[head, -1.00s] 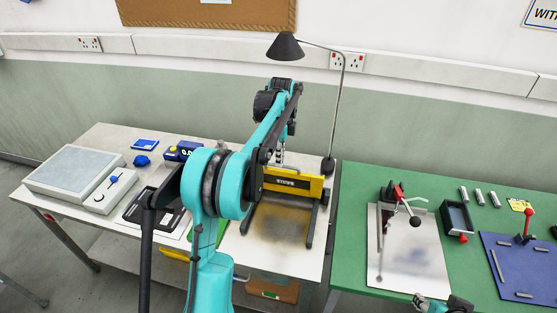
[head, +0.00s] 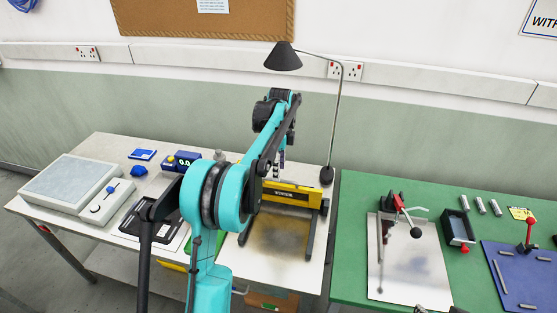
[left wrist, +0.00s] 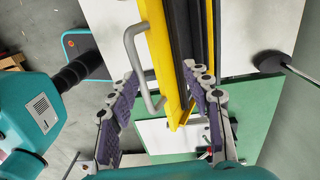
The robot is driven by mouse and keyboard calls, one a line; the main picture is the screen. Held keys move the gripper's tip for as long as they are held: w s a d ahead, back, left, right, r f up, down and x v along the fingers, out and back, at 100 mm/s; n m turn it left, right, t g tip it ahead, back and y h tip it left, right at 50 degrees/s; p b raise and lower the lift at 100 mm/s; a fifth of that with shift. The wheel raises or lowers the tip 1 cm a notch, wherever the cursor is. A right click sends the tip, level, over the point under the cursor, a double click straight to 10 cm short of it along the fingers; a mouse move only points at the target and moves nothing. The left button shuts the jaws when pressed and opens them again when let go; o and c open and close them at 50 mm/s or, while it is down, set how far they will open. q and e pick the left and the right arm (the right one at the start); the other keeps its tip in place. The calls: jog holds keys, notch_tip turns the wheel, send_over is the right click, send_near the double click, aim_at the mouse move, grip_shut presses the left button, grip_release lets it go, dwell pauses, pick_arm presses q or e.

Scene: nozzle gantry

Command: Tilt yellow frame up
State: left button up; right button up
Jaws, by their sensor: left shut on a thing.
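The yellow frame (head: 290,195) shows as a labelled yellow bar across the far end of two dark rails on the white bench. Its exact tilt is hard to judge. In the left wrist view the yellow frame (left wrist: 162,50) runs down the middle, with a grey metal handle (left wrist: 133,60) on its side. My left gripper (head: 281,172) reaches over the frame's top from behind my arm. In the left wrist view my left gripper (left wrist: 165,82) has its fingers on either side of the handle and frame edge, shut on the frame. Only a dark scrap, possibly my right gripper, shows at the bottom edge.
A desk lamp (head: 327,176) stands close behind the frame's right end. A white-topped scale (head: 68,180) and small blue items are at left. The green bench (head: 350,225) at right holds a metal plate, clamps and a blue board.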

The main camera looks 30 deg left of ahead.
pick_arm(q)
notch_tip(320, 180, up, 12)
jog(key=shift+w+f, duration=0.25)
jog(key=shift+w, duration=0.05)
pick_arm(e)
jog(key=shift+w+f, duration=0.1)
jog(key=shift+w, duration=0.2)
pick_arm(q)
jog(key=shift+s, duration=0.1)
jog(key=s+d+f+n+t+b, duration=0.2)
jog(key=s+d+f+n+b, duration=0.25)
jog(key=s, duration=0.25)
jog(key=s+d+f+n+t+b, duration=0.2)
jog(key=s+d+f+n+b, duration=0.15)
jog(key=s+d, duration=0.2)
jog(key=s+d+f+n+t+b, duration=0.2)
jog(key=s+f+n+b, duration=0.1)
jog(key=s+f, duration=0.4)
jog(key=s+d+f+n+t+b, duration=0.1)
jog(key=s+d+f+n+b, duration=0.2)
jog(key=s+f, duration=0.5)
notch_tip(320, 180, down, 4)
jog(key=shift+s+d+r+n+t+b, duration=0.1)
jog(key=shift+s+d+n+t+b, duration=0.25)
jog(key=shift+n+b, duration=0.35)
pick_arm(e)
notch_tip(320, 180, down, 16)
jog(key=shift+r, duration=0.25)
